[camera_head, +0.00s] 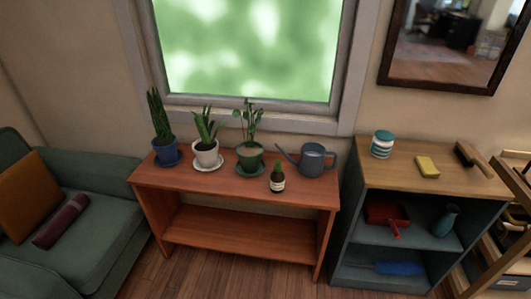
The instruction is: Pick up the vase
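A small teal vase-shaped vessel (446,220) with a narrow neck stands on the upper shelf inside the dark open cabinet (352,222) at the right. A teal and white striped jar (382,144) stands on the wooden top of the same cabinet, near its left back corner. Neither of my grippers shows in the head view.
The cabinet also holds a red dustpan-like item (388,216), a yellow sponge (427,167) and a brush (471,156). A wooden rack (490,262) stands close at its right. A plant table (233,187) stands left, with a grey watering can (311,160). Open floor lies in front.

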